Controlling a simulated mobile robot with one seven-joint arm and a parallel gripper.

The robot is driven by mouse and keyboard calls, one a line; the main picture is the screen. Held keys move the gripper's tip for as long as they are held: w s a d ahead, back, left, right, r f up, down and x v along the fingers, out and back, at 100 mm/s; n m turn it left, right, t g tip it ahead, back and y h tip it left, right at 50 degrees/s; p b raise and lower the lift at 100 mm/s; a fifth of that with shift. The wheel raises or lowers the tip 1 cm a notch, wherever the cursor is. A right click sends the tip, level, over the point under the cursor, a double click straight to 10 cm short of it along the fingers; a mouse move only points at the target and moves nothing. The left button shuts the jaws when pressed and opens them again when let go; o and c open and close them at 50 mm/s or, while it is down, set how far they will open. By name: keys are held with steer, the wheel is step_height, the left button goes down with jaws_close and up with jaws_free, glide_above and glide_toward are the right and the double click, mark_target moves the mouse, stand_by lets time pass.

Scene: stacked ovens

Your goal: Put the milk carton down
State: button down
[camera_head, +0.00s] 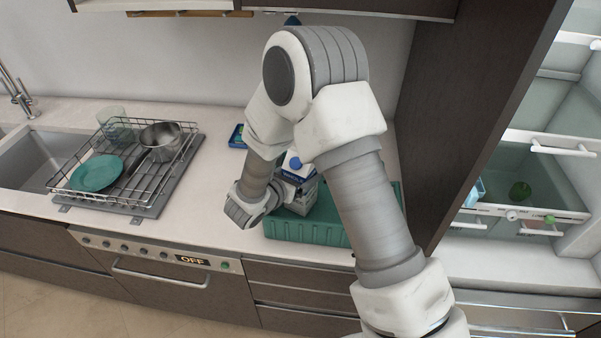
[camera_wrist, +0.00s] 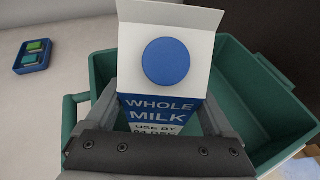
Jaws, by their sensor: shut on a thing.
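The milk carton (camera_head: 293,163) is white and blue with a round blue cap, and it also shows large in the wrist view (camera_wrist: 168,62) with "WHOLE MILK" on its face. My gripper (camera_head: 300,196) is shut on the carton, with one finger on each side in the wrist view (camera_wrist: 160,112). The carton is at the green crate (camera_head: 318,234) on the counter, within the crate's outline in the wrist view (camera_wrist: 262,92). The carton's bottom is hidden, so I cannot tell whether it touches the crate floor. My arm covers part of the crate in the head view.
A small blue tray (camera_head: 236,137) with green items lies behind left of the crate. A dish rack (camera_head: 150,190) with a teal plate (camera_head: 97,173) and a metal pot (camera_head: 161,141) stands left. Bare counter (camera_head: 215,195) lies between. A dark cabinet panel (camera_head: 465,120) rises at right, beside the open fridge.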

steer(key=shift+f+b, duration=0.1)
steer(key=shift+b, duration=0.2)
jaws_free()
